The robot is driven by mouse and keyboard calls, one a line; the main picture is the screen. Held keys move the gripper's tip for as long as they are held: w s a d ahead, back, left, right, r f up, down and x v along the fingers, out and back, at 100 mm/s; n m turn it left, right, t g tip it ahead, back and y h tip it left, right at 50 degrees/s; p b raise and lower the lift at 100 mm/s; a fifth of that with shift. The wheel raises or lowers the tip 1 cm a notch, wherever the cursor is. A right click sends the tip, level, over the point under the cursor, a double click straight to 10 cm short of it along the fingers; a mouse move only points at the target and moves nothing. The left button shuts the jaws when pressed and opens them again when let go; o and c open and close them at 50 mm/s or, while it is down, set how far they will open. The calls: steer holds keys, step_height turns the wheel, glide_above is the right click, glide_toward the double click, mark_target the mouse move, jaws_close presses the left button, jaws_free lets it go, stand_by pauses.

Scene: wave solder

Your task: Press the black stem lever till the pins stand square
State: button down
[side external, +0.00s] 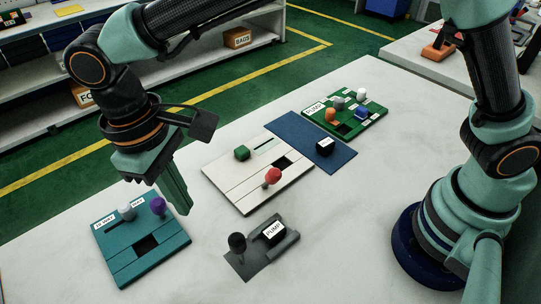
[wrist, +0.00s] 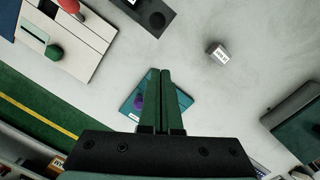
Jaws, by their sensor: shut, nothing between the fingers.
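A black-knobbed lever (side external: 237,243) stands on a dark grey plate (side external: 245,265), beside a black block labelled PUMP (side external: 272,232). I cannot make out any pins.
A cream board (side external: 225,185) with a red knob (side external: 273,175) and green knob lies behind the lever. A blue mat (side external: 285,128) and green board (side external: 375,120) lie farther back. A small labelled box (wrist: 217,54) sits in the wrist view. The front right table is clear.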

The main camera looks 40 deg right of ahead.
mark_target(239, 249)
steer(key=shift+w+a+f+n+g+h, duration=0.15)
steer(key=shift+w+a+n+g+h, duration=0.25)
steer(key=shift+w+a+n, duration=0.25)
steer(key=shift+w+a+f+n+g+h, duration=0.1)
steer(key=shift+w+a+n+g+h, duration=0.25)
steer(key=shift+w+n, duration=0.35)
steer(key=x, duration=0.6)
steer(key=s+x, duration=0.1)
steer(key=x, duration=0.3)
steer(key=shift+d+r, duration=0.15)
steer(key=shift+s+d, duration=1)
steer(key=shift+s, duration=0.05)
steer(key=shift+s+r, duration=0.1)
steer(key=shift+t, duration=0.45)
steer(key=s, duration=0.4)
steer(key=shift+s+d+r, duration=0.1)
steer(key=shift+s+r, duration=0.05)
steer(key=shift+s, duration=0.15)
